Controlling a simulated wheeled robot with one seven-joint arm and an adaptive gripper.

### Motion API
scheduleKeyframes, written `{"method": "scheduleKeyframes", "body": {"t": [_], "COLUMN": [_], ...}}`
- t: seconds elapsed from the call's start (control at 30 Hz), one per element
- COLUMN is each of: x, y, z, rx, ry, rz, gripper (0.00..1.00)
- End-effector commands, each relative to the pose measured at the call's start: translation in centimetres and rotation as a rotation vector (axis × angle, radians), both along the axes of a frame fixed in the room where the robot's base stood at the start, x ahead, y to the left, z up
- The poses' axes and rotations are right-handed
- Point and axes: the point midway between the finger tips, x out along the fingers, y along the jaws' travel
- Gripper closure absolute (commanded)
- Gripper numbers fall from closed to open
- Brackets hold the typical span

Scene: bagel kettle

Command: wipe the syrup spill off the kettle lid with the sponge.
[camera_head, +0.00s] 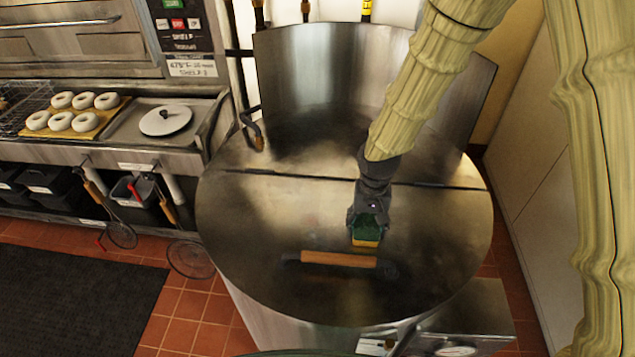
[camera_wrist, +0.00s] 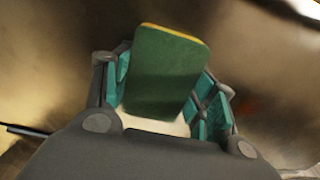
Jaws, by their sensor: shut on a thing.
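The kettle lid (camera_head: 270,215) is a large round steel cover with a hinge line across it and a wooden-handled grip (camera_head: 338,259) near its front. My gripper (camera_head: 368,218) is over the lid, just behind the wooden handle, and is shut on the sponge (camera_head: 366,238). The sponge has a green face and a yellow layer. In the wrist view the sponge (camera_wrist: 165,70) sits between the teal finger pads, tilted. I cannot tell whether it touches the lid. A faint reddish patch (camera_wrist: 246,104) shows on the steel right of my gripper in the wrist view; it may be syrup.
A raised steel panel (camera_head: 325,65) stands behind the lid. A dark mat (camera_head: 75,300) lies on the tiled floor.

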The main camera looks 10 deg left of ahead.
Motion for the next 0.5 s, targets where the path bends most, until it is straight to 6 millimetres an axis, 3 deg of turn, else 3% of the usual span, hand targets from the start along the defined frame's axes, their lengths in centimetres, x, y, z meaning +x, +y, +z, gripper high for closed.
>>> {"method": "scheduleKeyframes", "body": {"t": [0.07,0.17,0.5], "x": [-0.1,0.0,-0.1], "y": [-0.1,-0.2,-0.3], "z": [0.3,2.6,5.5], "rx": [-0.001,0.001,0.0], "ry": [0.001,-0.004,-0.001], "rz": [-0.001,-0.003,-0.005], "gripper": [0.78,0.78,0.78]}}
